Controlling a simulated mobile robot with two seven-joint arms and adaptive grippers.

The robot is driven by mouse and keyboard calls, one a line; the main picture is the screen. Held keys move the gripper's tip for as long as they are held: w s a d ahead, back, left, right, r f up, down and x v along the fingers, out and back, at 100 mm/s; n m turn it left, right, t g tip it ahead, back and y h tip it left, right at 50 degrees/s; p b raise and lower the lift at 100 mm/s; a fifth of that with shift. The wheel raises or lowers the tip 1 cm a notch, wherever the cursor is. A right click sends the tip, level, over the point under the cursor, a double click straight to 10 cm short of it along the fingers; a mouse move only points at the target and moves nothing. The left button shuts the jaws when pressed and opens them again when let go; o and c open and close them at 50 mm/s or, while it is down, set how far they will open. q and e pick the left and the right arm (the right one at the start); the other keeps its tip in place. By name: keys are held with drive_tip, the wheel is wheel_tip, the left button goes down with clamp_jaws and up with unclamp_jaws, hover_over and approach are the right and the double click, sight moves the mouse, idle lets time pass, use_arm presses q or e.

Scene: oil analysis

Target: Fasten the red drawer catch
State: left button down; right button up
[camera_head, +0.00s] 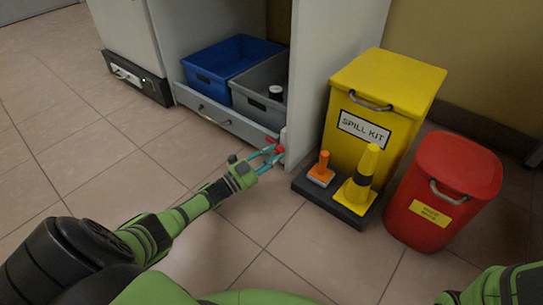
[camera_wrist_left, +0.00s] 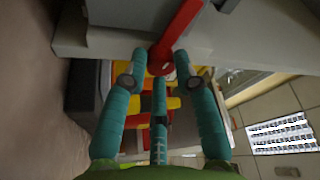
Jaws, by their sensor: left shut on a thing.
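The red drawer catch (camera_head: 275,146) is at the right end of the low grey drawer front (camera_head: 222,115), beside the white cabinet side panel. In the left wrist view the catch (camera_wrist_left: 180,27) is a red lever with a round end, slanting up to the right. My left gripper (camera_head: 270,157) is shut on the catch; its teal fingertips (camera_wrist_left: 160,62) are around the round end and partly hide it. Whether the catch is fastened is not clear. My right gripper is out of view; only part of my right arm shows at the lower right.
A blue bin (camera_head: 212,78) and a grey bin (camera_head: 245,102) with a dark round object sit behind the drawer front. A yellow spill kit box (camera_head: 365,150), two cones on a dark base and a red bin (camera_head: 430,215) stand to the right. The tiled floor at left is clear.

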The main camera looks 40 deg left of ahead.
use_arm(q)
drive_tip(key=shift+w+r+n+t+y, duration=0.15)
drive_tip(key=shift+n+t+y, duration=0.15)
drive_tip(key=shift+n, duration=1)
drive_tip(key=c, duration=1)
unclamp_jaws()
drive_tip(key=shift+s+a+f, duration=0.1)
drive_tip(key=shift+s+f, duration=0.15)
drive_tip(key=shift+s, duration=0.15)
drive_tip(key=r+v, duration=0.1)
drive_tip(key=v, duration=0.3)
drive_tip(key=r+v, duration=0.1)
drive_tip(key=v, duration=0.4)
drive_tip(key=r+v, duration=0.1)
drive_tip(key=v, duration=0.3)
drive_tip(key=shift+v, duration=0.75)
